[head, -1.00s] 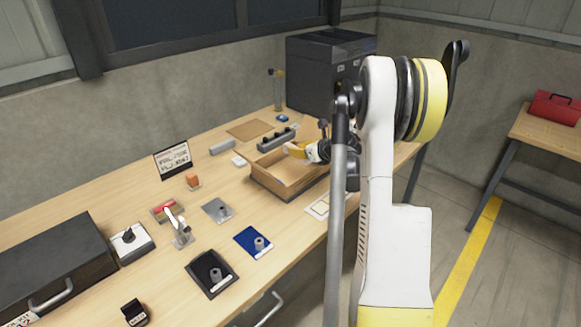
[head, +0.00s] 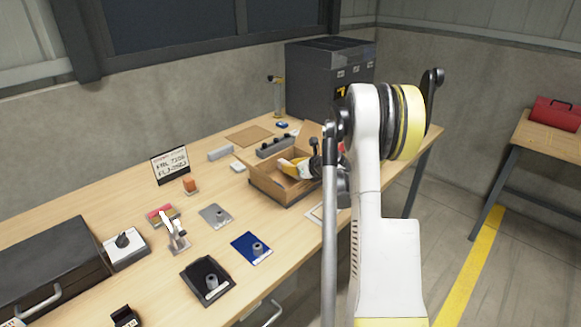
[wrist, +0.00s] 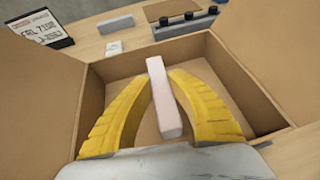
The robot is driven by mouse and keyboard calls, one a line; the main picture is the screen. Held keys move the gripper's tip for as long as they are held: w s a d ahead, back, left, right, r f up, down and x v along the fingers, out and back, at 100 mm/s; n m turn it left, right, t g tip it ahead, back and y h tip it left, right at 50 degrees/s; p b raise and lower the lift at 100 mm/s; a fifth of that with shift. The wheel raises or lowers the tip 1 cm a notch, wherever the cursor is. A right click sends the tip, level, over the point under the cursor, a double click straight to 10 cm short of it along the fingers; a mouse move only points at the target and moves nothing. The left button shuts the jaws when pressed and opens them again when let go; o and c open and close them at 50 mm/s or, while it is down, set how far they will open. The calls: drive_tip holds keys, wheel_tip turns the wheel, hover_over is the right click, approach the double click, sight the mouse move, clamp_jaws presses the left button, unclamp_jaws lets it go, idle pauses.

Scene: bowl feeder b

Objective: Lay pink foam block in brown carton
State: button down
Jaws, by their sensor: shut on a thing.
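The brown carton (head: 268,188) stands open on the workbench, with flaps spread out from its rim. My gripper (wrist: 159,80) has yellow fingers and is shut on the pink foam block (wrist: 163,100), a long pale pink bar. In the wrist view the block lies lengthwise between the fingers, over the carton's inside, with the carton's walls (wrist: 225,60) around it. I cannot tell whether the block touches the carton's floor. In the head view my gripper (head: 286,165) reaches into the carton from the right, and the block is not clearly visible there.
A grey block (head: 220,153), a white piece (head: 238,166) and a dark rail with knobs (head: 276,147) lie behind the carton. A sign (head: 170,165) stands to the left. A blue plate (head: 250,246) and a black plate (head: 207,280) lie in front. A dark cabinet (head: 330,75) stands behind.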

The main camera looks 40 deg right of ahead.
drive_tip(key=shift+f, duration=0.4)
drive_tip(key=c, duration=1.3)
unclamp_jaws()
drive_tip(key=shift+r, duration=0.25)
drive_tip(key=p+v, duration=0.4)
drive_tip(key=v, duration=0.8)
drive_tip(key=shift+r, duration=0.45)
